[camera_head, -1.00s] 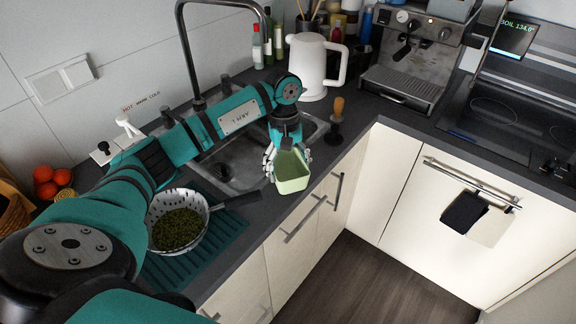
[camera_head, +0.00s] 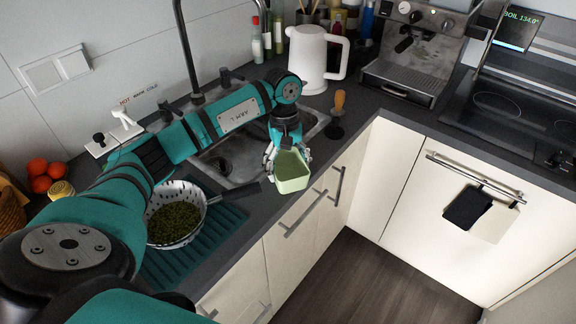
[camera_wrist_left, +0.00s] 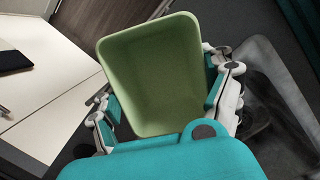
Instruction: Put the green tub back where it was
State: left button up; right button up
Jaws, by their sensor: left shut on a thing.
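The light green square tub (camera_head: 292,179) is in my left gripper (camera_head: 287,157), held near the counter's front edge beside the sink. In the left wrist view the tub (camera_wrist_left: 160,75) is tilted with its open mouth toward the camera and looks empty. The left gripper's fingers (camera_wrist_left: 168,108) close on it from both sides. Whether the tub touches the counter cannot be told. My right gripper is in no view.
A colander (camera_head: 190,217) with green contents stands on a teal ribbed mat (camera_head: 225,222) left of the tub. The sink (camera_head: 232,160) lies behind it. A wooden-handled tamper (camera_head: 338,108), a white kettle (camera_head: 307,62) and a coffee machine (camera_head: 411,60) stand beyond.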

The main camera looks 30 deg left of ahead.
pick_arm(q)
jog(key=shift+f+b, duration=0.35)
jog(key=o, duration=1.1)
jog(key=shift+r, duration=0.15)
jog(key=r+p, duration=0.1)
jog(key=r, duration=0.3)
jog(key=a+r+p, duration=0.1)
jog(key=r+p, duration=0.1)
jog(key=r, duration=0.1)
jog(key=w+r+p, duration=0.1)
jog(key=r+p, duration=0.1)
jog(key=r, duration=0.2)
jog(key=shift+a+r, duration=0.25)
jog(key=shift+r, duration=0.1)
